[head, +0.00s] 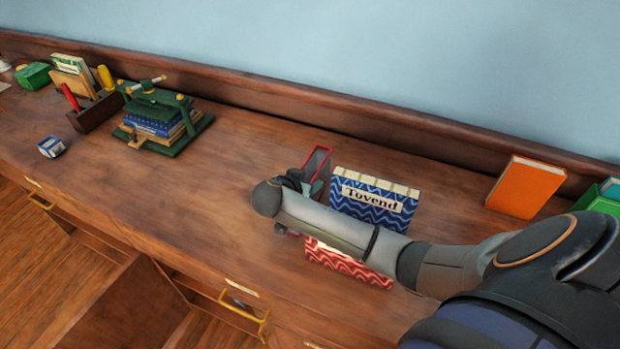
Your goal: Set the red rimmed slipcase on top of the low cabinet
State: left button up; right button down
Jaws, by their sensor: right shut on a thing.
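The red rimmed slipcase (317,162), an open case with a red edge and a grey inside, shows just above my right forearm. My right gripper (308,187) is at the slipcase and shut on it. My forearm hides most of the gripper and the slipcase's lower part, so I cannot tell whether the slipcase touches the wood below. The low cabinet (190,200) is a long brown wooden top with drawers and brass handles on its front. My left gripper is out of view.
A blue wavy-patterned "Tovend" book (372,200) stands close right of the slipcase. A red wavy-patterned piece (345,266) is partly behind my arm. An orange book (525,187) stands at right. A green book press (160,118) stands at left. The cabinet's left middle is clear.

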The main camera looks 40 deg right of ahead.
jog(key=shift+f, duration=0.1)
jog(key=shift+a, duration=0.1)
jog(key=shift+f, duration=0.2)
jog(key=shift+c, duration=1.2)
grip_release()
jog(key=shift+r, duration=0.1)
